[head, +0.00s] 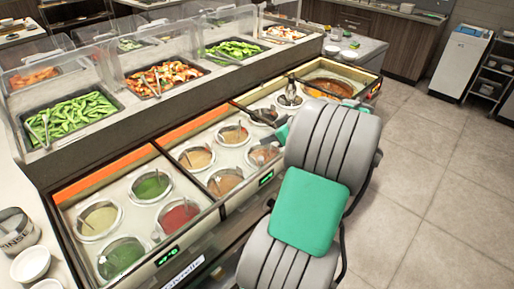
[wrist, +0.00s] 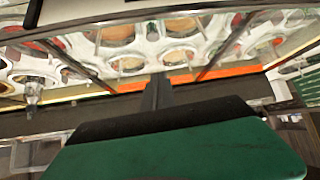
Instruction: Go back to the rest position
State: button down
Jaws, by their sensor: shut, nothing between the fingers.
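My gripper (wrist: 157,88) shows in the wrist view as dark fingers together beyond its green body, with nothing held. The sauce wells (wrist: 125,35) lie beyond it in that view, partly behind a clear edge. In the head view my grey arm with a green panel stands over the front right of the sauce counter (head: 225,208). It hides most of my gripper there. Round wells hold green sauce (head: 152,186), red sauce (head: 180,217) and orange sauce (head: 225,181), several with spoons.
Behind the wells, clear guards cover black trays of green pods (head: 72,112) and sliced food (head: 165,77). White bowls (head: 30,263) and a labelled container (head: 17,230) stand at lower left. Tiled floor (head: 440,165) is open at right, with a white cabinet (head: 462,62) farther back.

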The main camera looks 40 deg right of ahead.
jog(key=s+f+m+g, duration=0.4)
jog(key=s+f+m, duration=0.5)
jog(key=s+a+f+m+g, duration=0.3)
jog(key=s+a+m, duration=0.1)
jog(key=s+a, duration=0.35)
jog(key=w+a+r+n, duration=0.3)
jog(key=a+r, duration=0.1)
jog(key=a, duration=0.6)
jog(key=w+a+r+n+t+h, duration=0.1)
jog(key=w+a+r+n, duration=0.2)
jog(key=a, duration=0.6)
jog(key=w+a+r+n, duration=0.2)
jog(key=a+r+n, duration=0.2)
jog(key=a, duration=0.6)
jog(key=shift+w+a+r+n+t+h, duration=0.3)
jog(key=shift+w+r+n, duration=0.1)
jog(key=shift+n, duration=0.1)
